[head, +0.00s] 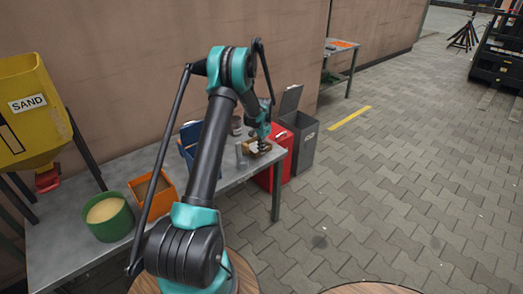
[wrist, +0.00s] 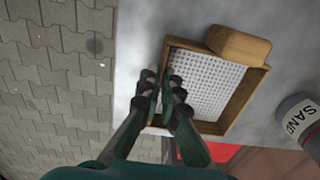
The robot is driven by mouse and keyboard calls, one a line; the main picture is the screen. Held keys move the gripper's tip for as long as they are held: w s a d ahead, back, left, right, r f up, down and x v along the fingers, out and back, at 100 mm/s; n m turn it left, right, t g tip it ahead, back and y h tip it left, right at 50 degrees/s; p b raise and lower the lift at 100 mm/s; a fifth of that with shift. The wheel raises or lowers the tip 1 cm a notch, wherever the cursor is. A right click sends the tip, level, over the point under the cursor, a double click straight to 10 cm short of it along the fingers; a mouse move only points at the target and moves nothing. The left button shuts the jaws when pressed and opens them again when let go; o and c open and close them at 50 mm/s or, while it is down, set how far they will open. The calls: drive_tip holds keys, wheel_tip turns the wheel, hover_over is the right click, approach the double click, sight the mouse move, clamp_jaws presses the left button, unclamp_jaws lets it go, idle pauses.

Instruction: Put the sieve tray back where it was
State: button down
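The sieve tray (wrist: 207,82) has a wooden frame around a pale perforated mesh and appears over the grey table top in the wrist view. In the head view, part of it (head: 266,150) shows at the table's right end, mostly behind my gripper (head: 259,143). In the wrist view, the fingers of my gripper (wrist: 161,84) straddle the tray's left wall with a narrow gap and look shut on it. I cannot tell whether the tray touches the table.
A wooden block (wrist: 238,45) overlaps the tray's upper corner. A grey cylinder marked SAND (wrist: 297,116) is nearby. The table (head: 235,178) also holds an orange box (head: 152,187) and green sand tub (head: 110,218). Red (head: 268,179) and grey bins (head: 301,146) stand beside its right end.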

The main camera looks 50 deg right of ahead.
drive_tip(key=c, duration=1.7)
unclamp_jaws()
drive_tip(key=shift+f, duration=0.1)
wheel_tip(320, 180, up, 12)
drive_tip(key=shift+r, duration=0.15)
